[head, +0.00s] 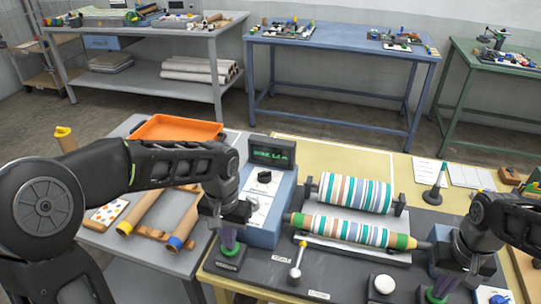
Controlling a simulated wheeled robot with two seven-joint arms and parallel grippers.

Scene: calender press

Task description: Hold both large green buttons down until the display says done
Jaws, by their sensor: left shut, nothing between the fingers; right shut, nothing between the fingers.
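The left green button (229,239) stands on a dark base on the bench, mostly hidden under my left gripper (230,222). That gripper is shut, empty and pointing down right over the button; I cannot tell whether it touches or presses it. The right green button (438,294) is at the bottom right, partly covered by my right gripper (446,274). That gripper is also shut and empty, low over the button; contact is unclear. The display (271,152) sits on a blue console and shows green characters too small to read surely.
Two striped rollers (355,193) lie between my arms. A lever with a yellow knob (296,262) and a white round knob (384,284) stand in front. An orange tray (178,128) is at left. A blue table (340,44) stands behind.

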